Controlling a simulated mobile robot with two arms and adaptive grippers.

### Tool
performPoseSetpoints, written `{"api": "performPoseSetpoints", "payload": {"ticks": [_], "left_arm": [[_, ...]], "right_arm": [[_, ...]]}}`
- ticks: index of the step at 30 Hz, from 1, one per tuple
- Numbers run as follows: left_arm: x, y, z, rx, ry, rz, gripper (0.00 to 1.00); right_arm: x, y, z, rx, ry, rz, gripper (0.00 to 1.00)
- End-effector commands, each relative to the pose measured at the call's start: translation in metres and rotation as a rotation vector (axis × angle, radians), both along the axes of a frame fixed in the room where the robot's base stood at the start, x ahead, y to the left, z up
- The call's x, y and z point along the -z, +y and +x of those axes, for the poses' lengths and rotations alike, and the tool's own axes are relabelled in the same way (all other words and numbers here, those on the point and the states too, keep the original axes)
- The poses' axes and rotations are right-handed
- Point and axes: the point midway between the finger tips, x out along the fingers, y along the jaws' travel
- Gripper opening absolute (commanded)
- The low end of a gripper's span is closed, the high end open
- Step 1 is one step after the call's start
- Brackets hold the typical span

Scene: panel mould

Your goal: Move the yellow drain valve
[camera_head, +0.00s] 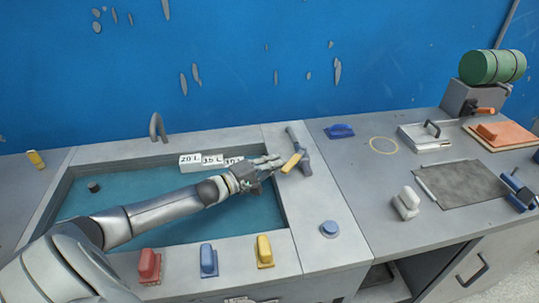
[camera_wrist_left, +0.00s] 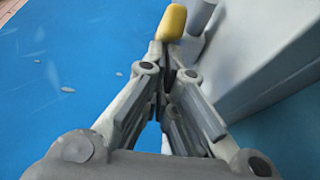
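The yellow drain valve (camera_head: 290,163) is a short yellow lever on a grey pipe fitting (camera_head: 301,150) at the right rim of the sink. My left gripper (camera_head: 278,162) reaches across the sink from the left, with its fingertips right beside the lever. In the left wrist view the lever's rounded yellow end (camera_wrist_left: 172,22) shows just beyond the fingertips (camera_wrist_left: 165,58). The fingers are close together, with no object seen between them. I cannot tell whether the tips touch the lever. My right gripper is not in view.
The sink (camera_head: 285,195) holds blue-green water and a dark plug (camera_head: 93,187). Volume labels (camera_head: 212,160) stand at its back edge. Red (camera_head: 149,266), blue (camera_head: 208,260) and yellow (camera_head: 264,250) handled tools line the front ledge. A blue round button (camera_head: 329,229) sits right of the sink.

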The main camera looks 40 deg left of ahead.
Motion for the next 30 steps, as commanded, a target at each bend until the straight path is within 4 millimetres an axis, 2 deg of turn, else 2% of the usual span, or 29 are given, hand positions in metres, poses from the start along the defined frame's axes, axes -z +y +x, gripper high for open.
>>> {"api": "performPoseSetpoints", "payload": {"ticks": [1, 3, 10, 21, 30], "left_arm": [[-0.004, -0.007, -0.001, 0.007, 0.0, -0.004, 0.0], [-0.004, -0.014, -0.003, 0.008, 0.0, -0.004, 0.0], [-0.003, -0.038, -0.007, 0.009, 0.0, -0.005, 0.0], [-0.001, -0.07, -0.004, 0.008, -0.001, -0.004, 0.0], [0.0, -0.083, 0.001, 0.007, -0.002, -0.002, 0.0]], "right_arm": [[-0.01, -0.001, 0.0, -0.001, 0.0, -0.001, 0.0], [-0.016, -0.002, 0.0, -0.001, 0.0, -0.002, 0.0], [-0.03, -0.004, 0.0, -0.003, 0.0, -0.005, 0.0], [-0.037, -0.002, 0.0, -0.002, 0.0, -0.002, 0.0], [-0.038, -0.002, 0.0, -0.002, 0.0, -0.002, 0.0]]}}
